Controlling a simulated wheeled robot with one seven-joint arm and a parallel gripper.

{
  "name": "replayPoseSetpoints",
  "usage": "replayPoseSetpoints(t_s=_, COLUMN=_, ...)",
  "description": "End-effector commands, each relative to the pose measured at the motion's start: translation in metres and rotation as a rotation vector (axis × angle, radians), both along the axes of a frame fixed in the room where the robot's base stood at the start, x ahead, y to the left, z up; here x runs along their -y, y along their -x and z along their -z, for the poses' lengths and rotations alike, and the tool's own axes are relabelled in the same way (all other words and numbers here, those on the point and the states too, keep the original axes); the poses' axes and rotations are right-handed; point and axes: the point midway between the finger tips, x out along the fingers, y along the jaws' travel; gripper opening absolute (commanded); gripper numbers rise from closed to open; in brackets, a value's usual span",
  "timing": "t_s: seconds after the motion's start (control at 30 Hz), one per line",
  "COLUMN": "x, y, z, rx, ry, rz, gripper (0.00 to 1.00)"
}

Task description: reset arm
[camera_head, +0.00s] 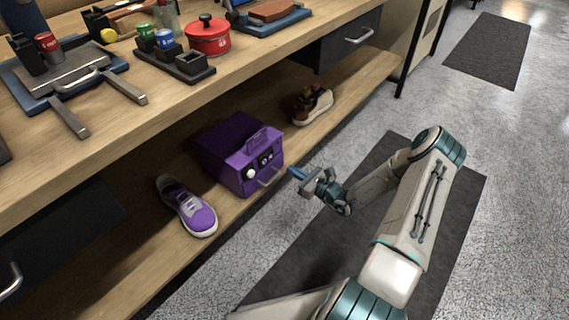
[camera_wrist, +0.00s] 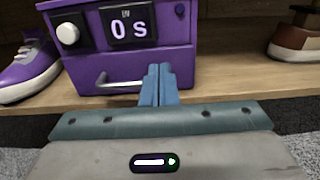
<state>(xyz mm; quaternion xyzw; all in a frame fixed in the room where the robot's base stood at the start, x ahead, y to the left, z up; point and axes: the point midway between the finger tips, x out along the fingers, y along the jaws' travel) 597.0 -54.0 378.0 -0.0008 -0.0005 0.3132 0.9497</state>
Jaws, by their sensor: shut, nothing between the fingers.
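My gripper (camera_head: 298,173) is shut and empty, with its blue fingers together. It is in front of the purple box (camera_head: 241,154) on the lower shelf, close to the box's metal handle. In the wrist view my gripper's fingers (camera_wrist: 158,84) stand just right of the handle (camera_wrist: 120,78), and I cannot tell whether they touch it. The purple box (camera_wrist: 150,62) shows a white knob and a display reading "0 s". A purple sneaker (camera_head: 187,206) is left of the box. A brown and white sneaker (camera_head: 313,105) is to its right on the same shelf.
The upper worktop (camera_head: 150,110) overhangs the shelf and holds a red pot (camera_head: 208,36), several cans and trays. A drawer (camera_head: 345,40) hangs under it at the right. A dark mat (camera_head: 300,250) lies under my arm.

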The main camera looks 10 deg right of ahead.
Motion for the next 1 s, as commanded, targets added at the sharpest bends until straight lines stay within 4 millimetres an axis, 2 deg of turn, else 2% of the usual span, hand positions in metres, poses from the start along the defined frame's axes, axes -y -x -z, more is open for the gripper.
replayPoseSetpoints(t_s=0.1, x=0.018, y=0.024, z=-0.004, rx=-0.003, ry=-0.001, rz=0.003, gripper=0.0)
replayPoseSetpoints(t_s=0.3, x=0.039, y=0.053, z=-0.002, rx=-0.002, ry=-0.001, rz=0.001, gripper=0.0)
replayPoseSetpoints(t_s=0.5, x=0.047, y=0.065, z=0.0, rx=-0.001, ry=-0.001, rz=-0.003, gripper=0.0)
replayPoseSetpoints(t_s=0.73, x=0.046, y=0.066, z=-0.002, rx=0.0, ry=0.003, rz=-0.009, gripper=0.0)
replayPoseSetpoints(t_s=0.87, x=0.038, y=0.066, z=-0.026, rx=0.015, ry=0.044, rz=-0.071, gripper=0.0)
replayPoseSetpoints(t_s=1.0, x=0.015, y=0.072, z=-0.081, rx=0.049, ry=0.152, rz=-0.235, gripper=0.0)
